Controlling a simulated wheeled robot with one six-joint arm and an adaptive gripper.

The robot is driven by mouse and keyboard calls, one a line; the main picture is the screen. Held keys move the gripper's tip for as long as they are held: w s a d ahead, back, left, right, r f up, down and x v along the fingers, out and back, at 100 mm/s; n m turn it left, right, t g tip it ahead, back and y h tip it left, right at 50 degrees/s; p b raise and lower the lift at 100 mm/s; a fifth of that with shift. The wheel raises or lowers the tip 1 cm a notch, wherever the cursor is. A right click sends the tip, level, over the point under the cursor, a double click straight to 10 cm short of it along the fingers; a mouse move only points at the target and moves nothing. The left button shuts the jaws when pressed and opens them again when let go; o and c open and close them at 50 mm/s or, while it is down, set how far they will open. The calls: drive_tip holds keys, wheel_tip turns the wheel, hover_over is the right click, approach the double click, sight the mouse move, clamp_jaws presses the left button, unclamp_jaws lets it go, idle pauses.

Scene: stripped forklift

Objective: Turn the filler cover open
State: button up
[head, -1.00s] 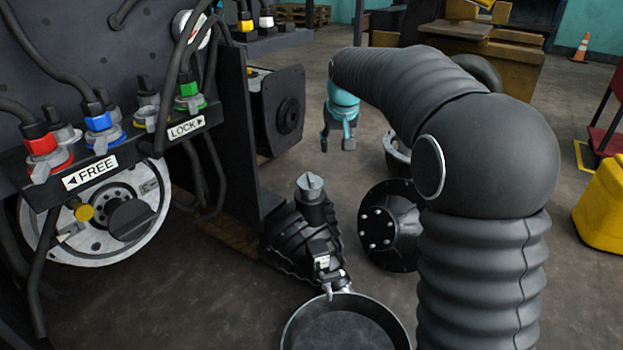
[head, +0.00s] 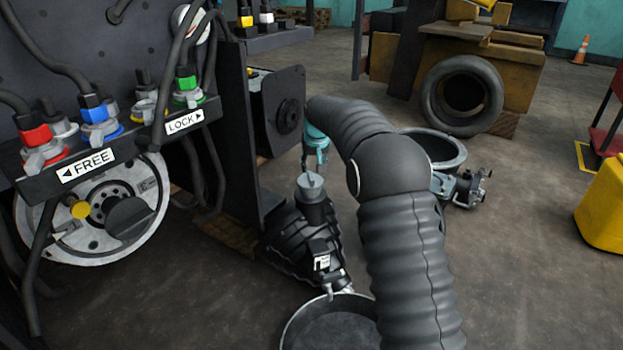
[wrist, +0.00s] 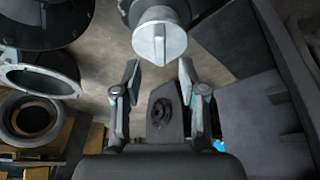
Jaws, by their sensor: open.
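The filler cover (head: 311,184) is a round grey cap with a raised straight grip bar, on a short neck on top of a dark ribbed housing (head: 300,240). It also shows in the wrist view (wrist: 160,40), at top centre, just beyond the fingertips. My gripper (wrist: 160,72) is open and empty, its two fingers either side of the cover's line, with the cover apart from them. In the head view my teal wrist (head: 315,145) is right above the cover, and my arm partly hides the area to its right; the fingertips are hard to make out there.
A black box with a round cap (head: 290,113) stands close behind the cover. The panel with colored valves (head: 98,118) is at left. A round pan (head: 300,320) lies in front. A tyre (head: 432,95) and an open metal ring (head: 460,150) are at right.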

sight(312, 177)
drive_tip(key=x, duration=0.6)
drive_tip(key=shift+w+f, duration=0.15)
drive_tip(key=shift+f, duration=0.1)
clamp_jaws()
